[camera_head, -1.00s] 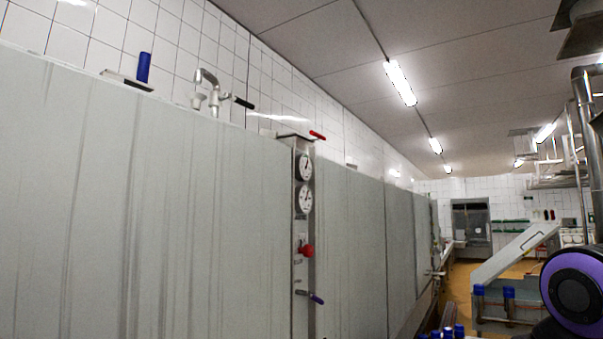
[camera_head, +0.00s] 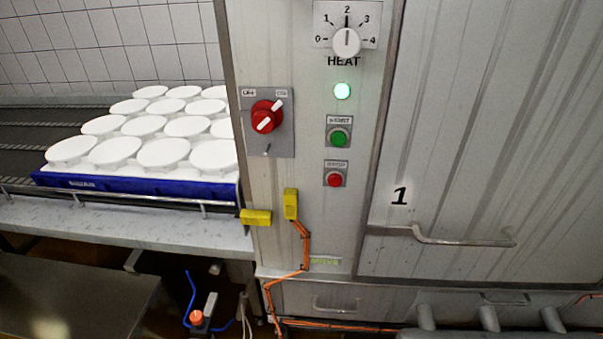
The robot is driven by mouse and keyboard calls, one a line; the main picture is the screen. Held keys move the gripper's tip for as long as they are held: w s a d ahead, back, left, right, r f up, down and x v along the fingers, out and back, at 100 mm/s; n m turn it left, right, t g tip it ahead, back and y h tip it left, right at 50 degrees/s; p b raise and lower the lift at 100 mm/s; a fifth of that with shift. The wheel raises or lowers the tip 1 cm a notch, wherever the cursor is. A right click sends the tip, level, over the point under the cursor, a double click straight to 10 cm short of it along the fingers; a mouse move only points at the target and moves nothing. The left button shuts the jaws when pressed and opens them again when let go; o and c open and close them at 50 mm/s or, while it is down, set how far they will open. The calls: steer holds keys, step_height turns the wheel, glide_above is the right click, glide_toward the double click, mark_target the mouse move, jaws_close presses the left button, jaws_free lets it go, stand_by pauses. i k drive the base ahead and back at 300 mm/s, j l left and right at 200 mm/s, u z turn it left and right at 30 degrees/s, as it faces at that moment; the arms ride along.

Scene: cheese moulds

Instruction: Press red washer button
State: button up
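A small round red button (camera_head: 335,180) sits on a grey plate on the front of a metal machine panel (camera_head: 300,235), right of centre in the head view. Its label above is too small to read surely. A larger red rotary switch (camera_head: 266,117) is up and left of the red button. My gripper is not in view.
A HEAT dial (camera_head: 346,42) is at the panel's top. Yellow plugs (camera_head: 291,204) and an orange cable (camera_head: 306,245) hang below. Left, a blue tray (camera_head: 140,187) of white round moulds (camera_head: 163,153) stands on a conveyor. Right is a large door marked 1 with a handle (camera_head: 462,240).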

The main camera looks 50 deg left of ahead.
mark_target(334, 180)
steer(key=u, duration=1.55)
